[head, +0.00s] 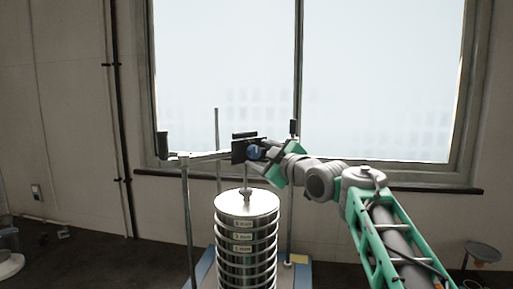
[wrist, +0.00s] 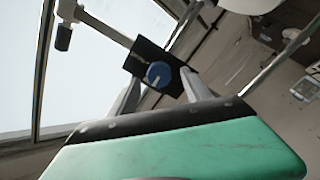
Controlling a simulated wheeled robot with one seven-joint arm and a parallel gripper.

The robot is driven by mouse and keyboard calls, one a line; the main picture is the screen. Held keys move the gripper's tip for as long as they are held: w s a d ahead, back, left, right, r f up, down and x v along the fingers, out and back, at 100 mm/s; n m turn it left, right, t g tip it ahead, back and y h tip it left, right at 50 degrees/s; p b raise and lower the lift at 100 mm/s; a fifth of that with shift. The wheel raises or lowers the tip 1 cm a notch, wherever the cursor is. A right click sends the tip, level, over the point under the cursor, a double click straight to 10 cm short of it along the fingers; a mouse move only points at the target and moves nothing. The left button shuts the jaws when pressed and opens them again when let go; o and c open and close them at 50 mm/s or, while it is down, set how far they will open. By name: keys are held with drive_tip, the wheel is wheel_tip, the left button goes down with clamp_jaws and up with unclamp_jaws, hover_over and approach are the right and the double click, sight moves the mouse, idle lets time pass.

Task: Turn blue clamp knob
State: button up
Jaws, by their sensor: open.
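The blue clamp knob (head: 255,152) sits on the front of a black clamp block (head: 238,151) on the crossbar above the sieve stack. In the wrist view the round blue knob (wrist: 158,74) shows a pale pointer line, and the black clamp plate (wrist: 146,54) is behind it. My gripper (head: 262,157) is at the knob from the right. In the wrist view the two grey fingers of my gripper (wrist: 160,90) are apart, one on each side of the knob. I cannot tell whether they touch it.
A stack of steel sieves (head: 246,240) stands below the clamp on a blue base. The crossbar (head: 200,157) runs left to an upright post (head: 187,215) with a black handle (head: 162,146). A window (head: 225,60) is behind. A stool (head: 483,251) stands at right.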

sight(254, 152)
drive_tip(key=x, duration=0.2)
drive_tip(key=shift+w+a+p, duration=0.1)
drive_tip(key=shift+w+p, duration=0.15)
drive_tip(key=shift+p, duration=0.05)
clamp_jaws()
idle(0.3)
